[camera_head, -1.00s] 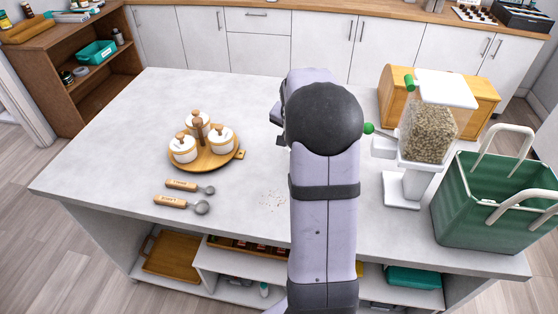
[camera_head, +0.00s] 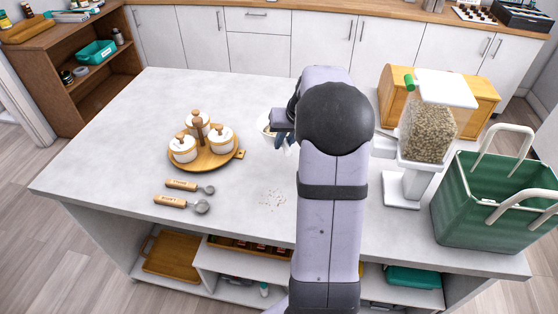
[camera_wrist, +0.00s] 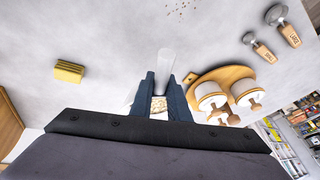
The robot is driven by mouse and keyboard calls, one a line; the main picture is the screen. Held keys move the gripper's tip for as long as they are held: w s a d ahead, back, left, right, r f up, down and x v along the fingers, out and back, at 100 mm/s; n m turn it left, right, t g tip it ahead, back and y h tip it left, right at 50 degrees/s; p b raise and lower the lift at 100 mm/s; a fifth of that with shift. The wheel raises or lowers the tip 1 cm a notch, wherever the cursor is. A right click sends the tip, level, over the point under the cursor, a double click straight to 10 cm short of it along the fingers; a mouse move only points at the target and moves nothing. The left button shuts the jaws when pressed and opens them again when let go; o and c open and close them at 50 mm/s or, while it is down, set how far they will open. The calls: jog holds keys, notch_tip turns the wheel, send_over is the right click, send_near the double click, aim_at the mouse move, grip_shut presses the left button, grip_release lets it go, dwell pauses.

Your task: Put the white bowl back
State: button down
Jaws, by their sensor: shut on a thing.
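My gripper (camera_head: 283,139) is shut on the white bowl (camera_head: 264,124), over the middle of the counter and right of the wooden tray. In the head view only the bowl's left edge shows; my gripper and arm hide the rest. In the wrist view my gripper (camera_wrist: 166,85) has its fingers on either side of the bowl's pale wall (camera_wrist: 165,62). A little grainy, tan content shows between the fingers. I cannot tell how far the bowl is above the counter.
A round wooden tray (camera_head: 231,161) with lidded white jars stands left. Two measuring spoons (camera_head: 190,188) and scattered crumbs (camera_head: 272,198) lie in front. A grain dispenser (camera_head: 428,135), wooden box (camera_head: 484,98) and green basket (camera_head: 480,210) stand right. A yellow sponge (camera_wrist: 68,72) shows in the wrist view.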

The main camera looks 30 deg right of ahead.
jog(key=shift+f+p, duration=0.9)
jog(key=shift+f, duration=4.1)
jog(key=shift+f, duration=0.15)
jog(key=c, duration=1.7)
grip_release()
jog(key=shift+r, duration=0.25)
jog(key=b+v, duration=0.2)
jog(key=v, duration=1)
jog(key=shift+f, duration=0.1)
